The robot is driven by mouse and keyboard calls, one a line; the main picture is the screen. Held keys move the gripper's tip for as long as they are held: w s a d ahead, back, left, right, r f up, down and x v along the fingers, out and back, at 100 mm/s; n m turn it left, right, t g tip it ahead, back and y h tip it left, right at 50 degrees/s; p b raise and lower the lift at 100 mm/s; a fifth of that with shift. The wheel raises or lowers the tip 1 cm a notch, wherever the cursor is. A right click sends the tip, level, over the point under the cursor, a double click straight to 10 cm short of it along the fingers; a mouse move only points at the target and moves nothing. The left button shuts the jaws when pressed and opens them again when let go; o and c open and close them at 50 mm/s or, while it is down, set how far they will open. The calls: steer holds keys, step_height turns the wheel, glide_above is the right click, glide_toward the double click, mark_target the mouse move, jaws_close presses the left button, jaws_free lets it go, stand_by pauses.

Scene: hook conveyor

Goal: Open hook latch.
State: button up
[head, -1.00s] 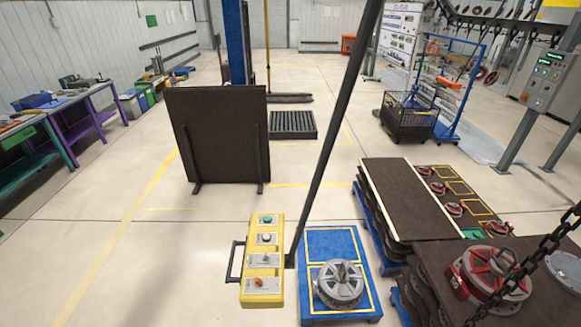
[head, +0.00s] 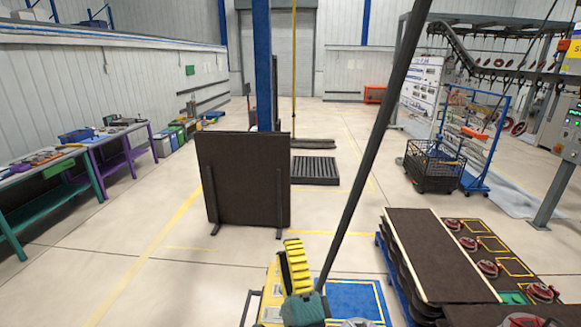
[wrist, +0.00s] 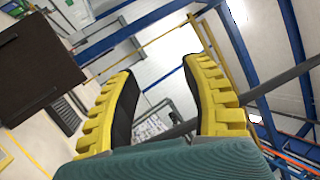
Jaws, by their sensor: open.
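My gripper (head: 293,246) is at the lower middle of the head view, its yellow ridged fingers pointing up from a green base. In the wrist view its two fingers (wrist: 162,68) stand apart with nothing between them. I cannot make out a hook latch in either current view. An overhead conveyor (head: 490,72) with several red and dark parts hanging from it runs along the far right of the head view; any latch there is too small to tell.
A dark slanted pole (head: 372,150) crosses the head view beside my gripper. A yellow button box (head: 270,308) is partly hidden behind the gripper, near a blue pallet (head: 355,295). A dark upright panel (head: 243,180) stands beyond.

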steer(key=s+a+r+n+y, duration=0.2)
steer(key=s+r+n+y, duration=0.1)
steer(key=s+r+n, duration=0.75)
steer(key=s+d+r+n+h, duration=0.4)
steer(key=s+d+n+h, duration=0.2)
steer(key=s+d+h, duration=0.3)
steer(key=shift+s+g+h, duration=0.3)
steer(key=shift+s+g, duration=0.05)
steer(key=shift+g, duration=0.05)
